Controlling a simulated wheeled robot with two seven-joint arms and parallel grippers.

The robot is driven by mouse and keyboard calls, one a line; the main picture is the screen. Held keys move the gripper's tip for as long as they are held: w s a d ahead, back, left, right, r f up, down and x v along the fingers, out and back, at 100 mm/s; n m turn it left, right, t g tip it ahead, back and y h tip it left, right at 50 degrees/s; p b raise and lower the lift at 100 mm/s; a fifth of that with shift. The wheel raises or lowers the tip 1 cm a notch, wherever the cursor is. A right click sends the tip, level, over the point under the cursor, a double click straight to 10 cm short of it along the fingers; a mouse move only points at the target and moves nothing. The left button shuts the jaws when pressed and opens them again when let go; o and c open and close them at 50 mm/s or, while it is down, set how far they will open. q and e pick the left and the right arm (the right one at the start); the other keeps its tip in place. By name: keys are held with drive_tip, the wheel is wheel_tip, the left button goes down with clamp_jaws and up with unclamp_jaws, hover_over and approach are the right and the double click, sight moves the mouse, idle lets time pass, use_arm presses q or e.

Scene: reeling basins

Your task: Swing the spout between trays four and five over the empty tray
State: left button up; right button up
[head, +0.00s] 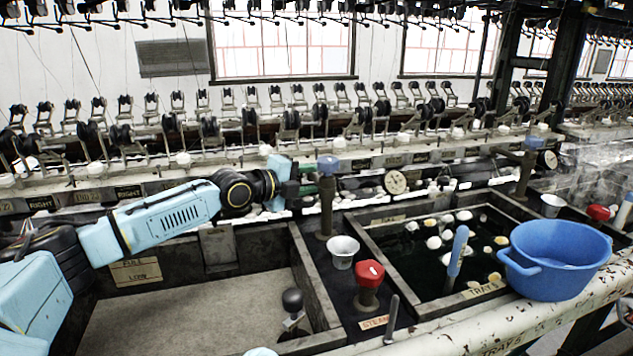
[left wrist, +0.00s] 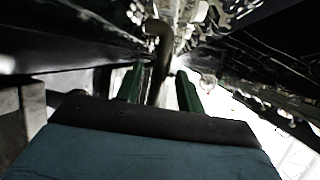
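The spout (head: 326,208) is a dark upright pipe with a blue cap, standing on the divider between the two trays. It also shows in the left wrist view (left wrist: 162,62), bent at its far end. The empty tray (head: 190,315), with a bare grey floor, lies to its left. My left gripper (head: 312,187) reaches in from the left beside the pipe, just below the cap. In the left wrist view its green fingers stand apart on either side of the pipe, with a narrow gap at each. I cannot tell which way the spout's outlet points. My right gripper is not in view.
The right tray (head: 375,262) holds dark water and several cocoons. A red steam knob (head: 369,272) and a white cup (head: 342,250) stand on the divider. A blue basin (head: 556,262) sits at the right. A dark ball-topped handle (head: 292,300) stands in the empty tray.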

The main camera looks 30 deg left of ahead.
use_arm(q)
drive_tip(key=shift+x, duration=1.15)
drive_tip(key=shift+c, duration=0.5)
clamp_jaws()
